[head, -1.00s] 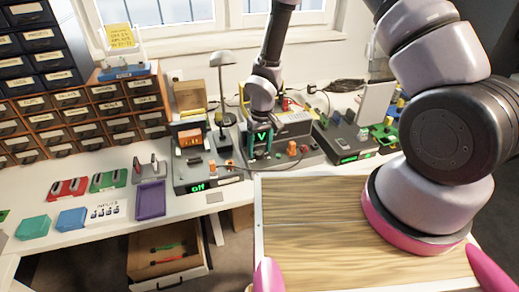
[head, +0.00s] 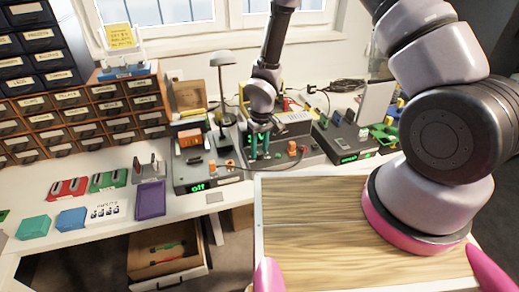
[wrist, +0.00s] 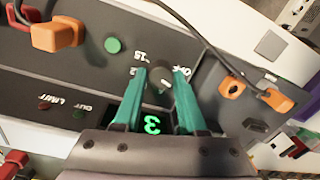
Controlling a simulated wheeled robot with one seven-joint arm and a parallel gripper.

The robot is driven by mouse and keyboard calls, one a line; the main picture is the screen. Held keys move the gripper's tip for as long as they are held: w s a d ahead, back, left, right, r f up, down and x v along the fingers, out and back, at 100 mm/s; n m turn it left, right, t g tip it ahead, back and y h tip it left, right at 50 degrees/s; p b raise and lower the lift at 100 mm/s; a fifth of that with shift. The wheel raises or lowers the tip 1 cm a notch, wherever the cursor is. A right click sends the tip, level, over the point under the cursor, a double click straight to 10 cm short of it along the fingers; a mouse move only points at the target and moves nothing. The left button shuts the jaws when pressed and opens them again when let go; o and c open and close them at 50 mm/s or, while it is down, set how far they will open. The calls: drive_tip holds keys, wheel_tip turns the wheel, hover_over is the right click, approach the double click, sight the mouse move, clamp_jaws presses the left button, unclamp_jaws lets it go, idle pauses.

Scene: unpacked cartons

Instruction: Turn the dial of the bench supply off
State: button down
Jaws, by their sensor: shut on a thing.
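The bench supply (head: 284,160) is the dark grey unit in the middle of the bench, below my arm in the head view. In the wrist view its panel (wrist: 85,72) has a green round button, sockets with orange plugs and a lit green display (wrist: 152,124). The display shows one character like a 3, partly framed by my fingers. The dark dial (wrist: 161,77) sits between my teal fingertips, with printed marks around it, partly covered. My gripper (head: 260,155) is shut on the dial, and it also shows in the wrist view (wrist: 163,73).
A similar unit (head: 192,172) to the left shows "off", and another (head: 343,146) with a green display stands to the right. Cables run from orange plugs close to my fingers. A desk lamp (head: 223,100) stands behind.

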sight(260, 151)
drive_tip(key=n, duration=0.4)
drive_tip(key=shift+n, duration=1.9)
drive_tip(key=shift+c, duration=2.3)
unclamp_jaws()
wheel_tip(260, 151, up, 11)
drive_tip(key=shift+w, duration=0.25)
drive_tip(key=shift+d+f, duration=0.1)
